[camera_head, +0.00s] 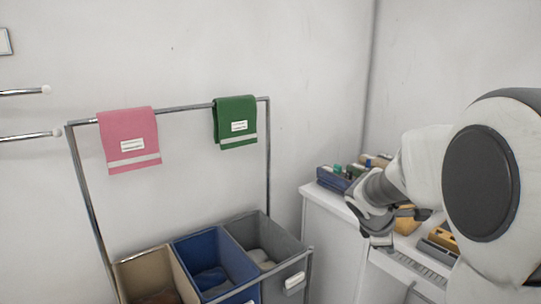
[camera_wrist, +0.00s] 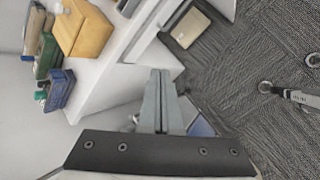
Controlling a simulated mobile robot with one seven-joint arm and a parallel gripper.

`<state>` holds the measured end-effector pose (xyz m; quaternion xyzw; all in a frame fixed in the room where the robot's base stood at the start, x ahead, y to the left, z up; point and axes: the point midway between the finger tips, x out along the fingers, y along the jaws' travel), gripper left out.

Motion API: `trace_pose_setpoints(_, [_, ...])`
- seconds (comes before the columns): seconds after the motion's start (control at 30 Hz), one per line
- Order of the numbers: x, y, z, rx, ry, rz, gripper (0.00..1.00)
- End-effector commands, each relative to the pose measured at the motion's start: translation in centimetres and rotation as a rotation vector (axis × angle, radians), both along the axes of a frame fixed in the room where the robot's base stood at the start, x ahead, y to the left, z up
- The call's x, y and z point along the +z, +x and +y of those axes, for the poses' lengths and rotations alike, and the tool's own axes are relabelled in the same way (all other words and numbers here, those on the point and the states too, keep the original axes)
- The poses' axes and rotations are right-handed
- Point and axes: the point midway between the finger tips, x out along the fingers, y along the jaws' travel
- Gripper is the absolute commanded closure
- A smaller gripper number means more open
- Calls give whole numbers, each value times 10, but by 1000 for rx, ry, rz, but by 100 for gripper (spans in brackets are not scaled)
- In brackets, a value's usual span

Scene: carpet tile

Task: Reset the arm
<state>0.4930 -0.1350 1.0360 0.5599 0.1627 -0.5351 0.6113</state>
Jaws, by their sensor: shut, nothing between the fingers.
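My gripper (camera_head: 379,238) hangs at the end of my arm on the right of the head view, in front of the white cabinet. In the wrist view my gripper (camera_wrist: 160,74) shows its two grey fingers pressed together, with nothing between them. The fingers point out over the edge between the white cabinet and the carpet floor. My arm is bent, with its large white joint at the right edge of the head view.
A white cabinet (camera_head: 331,225) carries a blue box (camera_head: 333,180) and yellow boxes near my gripper. A metal rack holds a pink towel (camera_head: 130,140), a green towel (camera_head: 235,122), and tan, blue (camera_head: 213,262) and grey bins.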

Motion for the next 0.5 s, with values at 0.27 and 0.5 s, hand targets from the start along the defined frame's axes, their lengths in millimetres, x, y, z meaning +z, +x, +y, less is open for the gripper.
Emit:
trace_pose_setpoints(0.27, [72,-83,36,-346,305,-193,100])
trace_pose_setpoints(0.5, [109,-154,73,-623,576,-306,100])
